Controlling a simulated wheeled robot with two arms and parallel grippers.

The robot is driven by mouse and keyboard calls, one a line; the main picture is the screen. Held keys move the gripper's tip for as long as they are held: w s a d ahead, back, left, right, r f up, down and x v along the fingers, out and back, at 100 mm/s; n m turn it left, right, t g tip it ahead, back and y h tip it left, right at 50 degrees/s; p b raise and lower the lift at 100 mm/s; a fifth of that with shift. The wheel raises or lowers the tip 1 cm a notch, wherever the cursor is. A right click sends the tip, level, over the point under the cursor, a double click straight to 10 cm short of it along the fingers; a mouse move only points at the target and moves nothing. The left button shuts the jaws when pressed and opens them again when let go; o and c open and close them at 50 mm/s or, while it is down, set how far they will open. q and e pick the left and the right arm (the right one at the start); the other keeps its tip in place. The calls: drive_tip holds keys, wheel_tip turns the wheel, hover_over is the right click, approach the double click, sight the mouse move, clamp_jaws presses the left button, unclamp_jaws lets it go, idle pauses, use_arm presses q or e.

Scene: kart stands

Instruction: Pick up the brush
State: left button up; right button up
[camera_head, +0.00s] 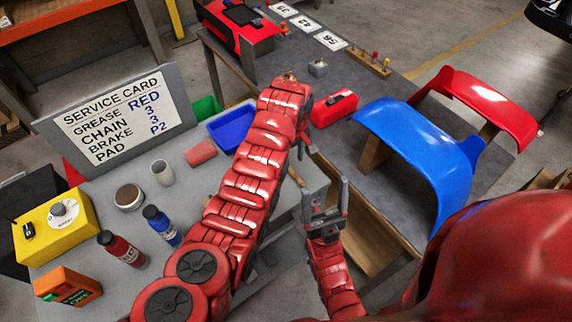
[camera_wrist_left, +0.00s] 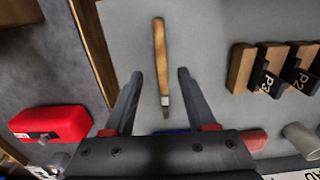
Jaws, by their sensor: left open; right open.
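The brush, a thin tool with a wooden handle and a dark narrow tip, lies on the grey tabletop in the left wrist view (camera_wrist_left: 160,58). My left gripper (camera_wrist_left: 160,75) is open and empty, with its two fingers on either side of the brush in that view; I cannot tell its height above it. In the head view my left gripper (camera_head: 302,142) shows only partly past my red arm, and the brush is hidden there. My right gripper (camera_head: 326,196) is open and empty, lower in the head view.
A service card (camera_head: 120,115) stands at the back of the grey table. A blue bin (camera_head: 232,127), a grey cup (camera_head: 162,172), bottles and a yellow box (camera_head: 55,225) stand there. Labelled blocks (camera_wrist_left: 270,70) lie right of the brush. A red box (camera_head: 333,107) sits on the other table.

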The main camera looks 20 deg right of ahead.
sight(291, 170)
use_arm(q)
wheel_tip(291, 170, down, 3)
drive_tip(key=shift+w+a+f+p, duration=0.1)
drive_tip(key=shift+a+p, duration=0.05)
drive_tip(key=shift+p, duration=0.6)
drive_tip(key=shift+f, duration=0.75)
clamp_jaws()
